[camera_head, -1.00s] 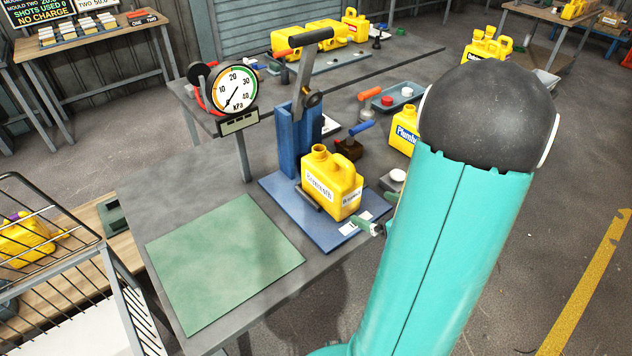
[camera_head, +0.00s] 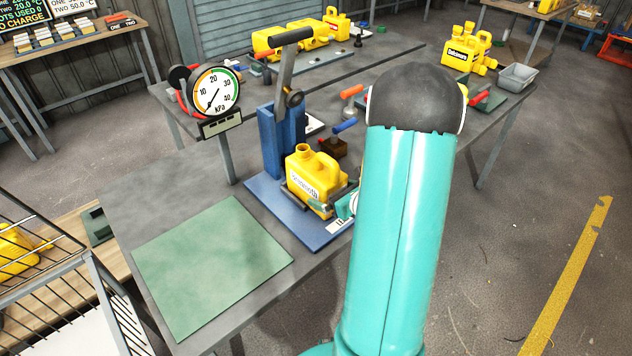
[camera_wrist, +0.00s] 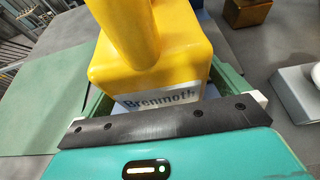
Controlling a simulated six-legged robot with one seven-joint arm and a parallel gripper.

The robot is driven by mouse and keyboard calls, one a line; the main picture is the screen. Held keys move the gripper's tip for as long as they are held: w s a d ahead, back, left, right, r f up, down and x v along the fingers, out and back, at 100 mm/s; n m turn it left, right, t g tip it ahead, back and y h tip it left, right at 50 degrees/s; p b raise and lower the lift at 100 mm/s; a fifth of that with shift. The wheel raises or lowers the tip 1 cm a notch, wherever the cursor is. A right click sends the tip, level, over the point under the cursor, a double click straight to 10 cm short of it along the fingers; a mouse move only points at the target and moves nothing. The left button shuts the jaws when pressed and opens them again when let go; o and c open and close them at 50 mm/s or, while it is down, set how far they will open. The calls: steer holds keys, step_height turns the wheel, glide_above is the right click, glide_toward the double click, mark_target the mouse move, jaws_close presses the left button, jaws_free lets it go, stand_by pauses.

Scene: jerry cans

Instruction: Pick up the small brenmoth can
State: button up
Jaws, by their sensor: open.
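The small yellow Brenmoth can (camera_head: 308,172) stands upright on the blue base plate (camera_head: 318,238) of the lever press, its open neck at the top left and its label facing the front. In the wrist view the can (camera_wrist: 160,72) fills the upper middle, with its handle towards the camera and "Brenmoth" on its label. My gripper (camera_head: 333,203) is open at the can's lower right side. Its green fingers (camera_wrist: 162,88) show on both sides of the can in the wrist view. Whether either finger touches the can cannot be told.
The blue press (camera_head: 282,140) with its raised lever stands directly behind the can. A pressure gauge (camera_head: 214,92) is to the left. A clear green mat (camera_head: 210,265) lies at the front left. Other yellow cans (camera_head: 462,52) stand farther back. A blue-handled tool (camera_head: 338,138) is behind the can.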

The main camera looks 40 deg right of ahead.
steer(key=shift+w+f, duration=0.15)
steer(key=shift+w, duration=0.2)
steer(key=c, duration=1)
steer(key=shift+o, duration=0.2)
